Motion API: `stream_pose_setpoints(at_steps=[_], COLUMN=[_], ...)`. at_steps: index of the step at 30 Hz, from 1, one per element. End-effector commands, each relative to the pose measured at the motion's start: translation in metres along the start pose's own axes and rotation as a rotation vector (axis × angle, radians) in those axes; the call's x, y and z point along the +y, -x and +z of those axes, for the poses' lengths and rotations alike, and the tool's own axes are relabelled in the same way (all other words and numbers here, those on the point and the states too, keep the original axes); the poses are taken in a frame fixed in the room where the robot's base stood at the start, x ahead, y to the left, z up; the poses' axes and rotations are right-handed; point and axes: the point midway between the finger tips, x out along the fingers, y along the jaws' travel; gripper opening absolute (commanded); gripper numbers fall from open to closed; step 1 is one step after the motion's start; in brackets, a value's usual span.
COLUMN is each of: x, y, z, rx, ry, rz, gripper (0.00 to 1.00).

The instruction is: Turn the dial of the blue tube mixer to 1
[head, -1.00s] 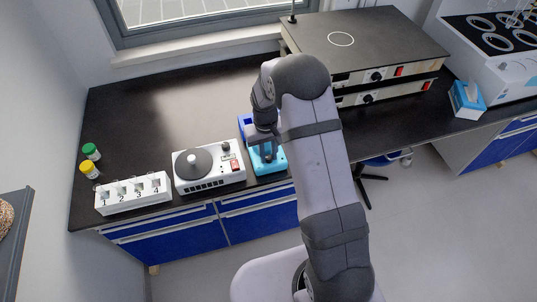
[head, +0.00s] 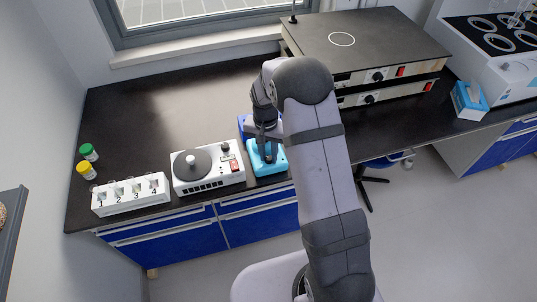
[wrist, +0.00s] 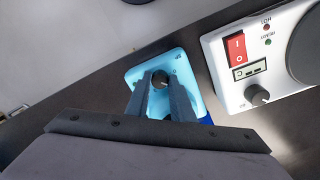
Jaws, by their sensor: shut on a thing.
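The blue tube mixer (head: 270,168) is a light blue box near the front edge of the bench, right of the white round-topped device. In the wrist view its face (wrist: 194,98) fills the middle. My gripper (head: 268,158) points down at the mixer. In the wrist view my gripper's (wrist: 160,80) two fingers are shut on the dark round dial (wrist: 160,77), one on each side. Small markings show by the dial, but its setting cannot be read. The fingers and wrist hide part of the mixer's face.
The white device (head: 208,168) with a red switch stands close left of the mixer. Further left are a numbered white tube rack (head: 130,194) and tubes with green and yellow caps. Black-topped boxes (head: 366,45) stand at the back right. The bench behind is clear.

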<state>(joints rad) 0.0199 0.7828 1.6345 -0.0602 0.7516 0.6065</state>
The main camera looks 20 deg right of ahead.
Motion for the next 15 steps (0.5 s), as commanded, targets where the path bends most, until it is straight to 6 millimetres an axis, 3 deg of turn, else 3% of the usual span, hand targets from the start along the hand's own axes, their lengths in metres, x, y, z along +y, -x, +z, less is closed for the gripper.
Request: stream_pose_setpoints(at_steps=[12, 13, 15], x=[-0.0003, -0.0003, -0.0003], y=[0.0011, 0.0011, 0.001], z=[-0.0011, -0.0012, -0.0011], rx=[0.003, 0.003, 0.002], ry=[-0.008, -0.008, -0.008], rz=[-0.001, -0.001, -0.001], gripper=[0.0, 0.26, 0.4])
